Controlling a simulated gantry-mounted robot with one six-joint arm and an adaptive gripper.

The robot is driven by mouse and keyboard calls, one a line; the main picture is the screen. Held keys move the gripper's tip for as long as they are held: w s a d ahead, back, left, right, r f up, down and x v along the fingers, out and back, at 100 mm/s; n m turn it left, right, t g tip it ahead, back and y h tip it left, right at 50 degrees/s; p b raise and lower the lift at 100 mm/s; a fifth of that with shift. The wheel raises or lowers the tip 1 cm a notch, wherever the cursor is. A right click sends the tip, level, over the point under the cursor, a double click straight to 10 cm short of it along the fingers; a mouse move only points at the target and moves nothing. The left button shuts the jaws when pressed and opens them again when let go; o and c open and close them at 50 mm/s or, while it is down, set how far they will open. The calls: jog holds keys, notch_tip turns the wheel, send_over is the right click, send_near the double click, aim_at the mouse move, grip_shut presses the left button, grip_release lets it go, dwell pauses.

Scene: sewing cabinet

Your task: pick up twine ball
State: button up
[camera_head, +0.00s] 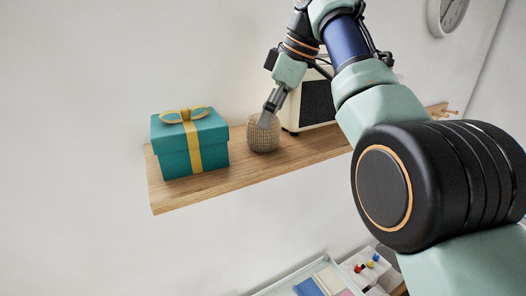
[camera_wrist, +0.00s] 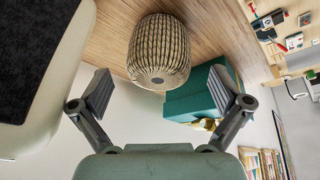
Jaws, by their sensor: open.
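The twine ball (camera_head: 263,134) is a tan, ribbed, rounded thing standing on the wooden shelf (camera_head: 230,180), between the teal box and the cream speaker-like box. In the wrist view the twine ball (camera_wrist: 158,52) lies ahead of and between my fingers, toward the top. My gripper (camera_head: 268,118) reaches down to the ball's upper part in the head view. In the wrist view my gripper (camera_wrist: 168,92) is open, with one finger on each side and nothing held. I cannot tell whether a finger touches the ball.
A teal gift box (camera_head: 190,143) with a yellow ribbon stands left of the ball. The cream box with a dark front (camera_head: 318,102) stands close on the right. Wooden pegs (camera_head: 441,111) are at the shelf's right end. A tray (camera_head: 318,282) with coloured items lies below.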

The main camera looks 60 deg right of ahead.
aim_at(262, 132)
jog(key=shift+w+f, duration=0.1)
jog(key=shift+f, duration=0.1)
jog(key=b+x, duration=0.2)
jog(key=x, duration=0.3)
jog(key=shift+b, duration=0.35)
jog(key=shift+r, duration=0.1)
jog(key=c, duration=1.2)
